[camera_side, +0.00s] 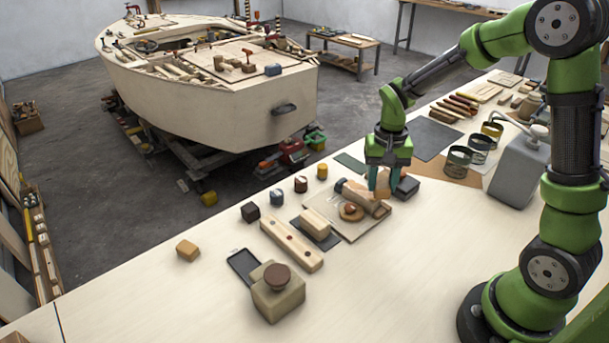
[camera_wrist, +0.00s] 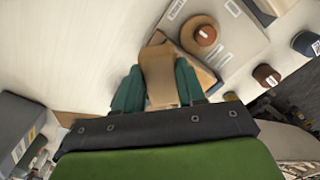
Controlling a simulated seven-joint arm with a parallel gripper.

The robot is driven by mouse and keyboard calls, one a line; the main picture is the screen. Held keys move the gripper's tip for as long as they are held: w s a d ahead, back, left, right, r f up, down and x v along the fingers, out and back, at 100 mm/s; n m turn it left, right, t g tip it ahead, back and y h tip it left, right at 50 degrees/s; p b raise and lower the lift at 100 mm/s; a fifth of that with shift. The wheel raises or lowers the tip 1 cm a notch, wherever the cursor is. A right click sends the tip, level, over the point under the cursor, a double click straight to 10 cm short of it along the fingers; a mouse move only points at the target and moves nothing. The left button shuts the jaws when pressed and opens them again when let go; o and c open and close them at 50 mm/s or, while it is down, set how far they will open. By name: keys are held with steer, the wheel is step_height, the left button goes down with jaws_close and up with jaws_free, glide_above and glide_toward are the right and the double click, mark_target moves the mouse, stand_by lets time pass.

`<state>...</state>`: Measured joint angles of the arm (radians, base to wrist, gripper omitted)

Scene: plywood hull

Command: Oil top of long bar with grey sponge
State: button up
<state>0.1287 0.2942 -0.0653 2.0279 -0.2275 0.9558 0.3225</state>
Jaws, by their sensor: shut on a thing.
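My gripper (camera_side: 380,186) has its teal fingers closed on a tan, wood-coloured block, which shows between the fingertips in the wrist view (camera_wrist: 158,76). The gripper is low over the bench, at the far right corner of a thin board.
The thin board (camera_side: 368,228) carries a round brown piece (camera_side: 351,211) and a brown block. A pale block (camera_side: 315,222) lies on a dark pad beside the long bar. A knobbed block (camera_side: 278,292) and a phone-like slab (camera_side: 244,266) stand in front. The bench's front right is clear.

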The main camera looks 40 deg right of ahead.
steer(key=shift+r, duration=2.8)
